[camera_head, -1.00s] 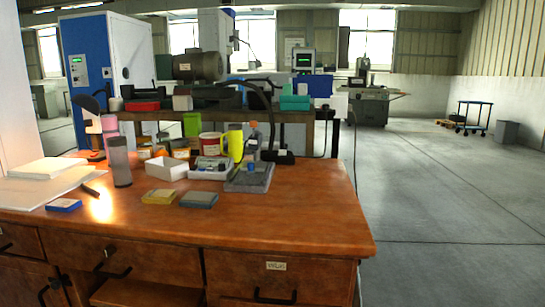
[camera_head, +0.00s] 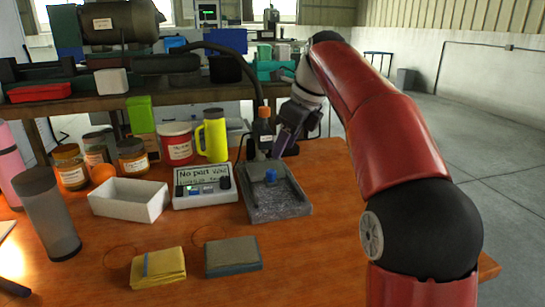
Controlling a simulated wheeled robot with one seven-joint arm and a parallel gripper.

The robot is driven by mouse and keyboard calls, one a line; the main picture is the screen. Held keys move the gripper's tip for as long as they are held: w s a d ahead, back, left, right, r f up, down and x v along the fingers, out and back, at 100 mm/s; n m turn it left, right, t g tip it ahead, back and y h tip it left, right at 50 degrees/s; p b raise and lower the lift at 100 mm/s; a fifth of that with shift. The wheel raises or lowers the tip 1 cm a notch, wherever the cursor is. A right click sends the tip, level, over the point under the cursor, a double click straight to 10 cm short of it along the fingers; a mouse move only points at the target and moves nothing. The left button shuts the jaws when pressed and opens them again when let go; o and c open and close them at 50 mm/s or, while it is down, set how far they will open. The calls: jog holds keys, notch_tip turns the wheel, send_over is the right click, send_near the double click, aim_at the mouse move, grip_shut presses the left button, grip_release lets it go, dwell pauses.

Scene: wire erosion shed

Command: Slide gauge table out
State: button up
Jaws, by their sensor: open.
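The gauge (camera_head: 262,140) stands at the back of a speckled grey base (camera_head: 285,208) on the wooden bench. A grey slide piece with a blue knob (camera_head: 270,176) sits on this base; I take it for the gauge table. My gripper (camera_head: 280,150) is open, pointing down at the rear right of the base, beside the gauge post. Its fingertips are small and partly lost against the dark background. Whether they touch anything, I cannot tell.
A white open box (camera_head: 130,200), a yellow mug (camera_head: 212,137), a red tin (camera_head: 176,144) and several jars stand to the left. A yellow pad (camera_head: 158,268) and a grey pad (camera_head: 233,256) lie in front. The bench right of the base is bare.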

aim_at(272, 171)
jog(key=b+x, duration=0.1)
jog(key=x, duration=0.6)
jog(key=shift+w+a+f+b, duration=0.2)
jog(key=shift+f+b, duration=0.1)
jog(key=shift+b, duration=0.1)
grip_shut()
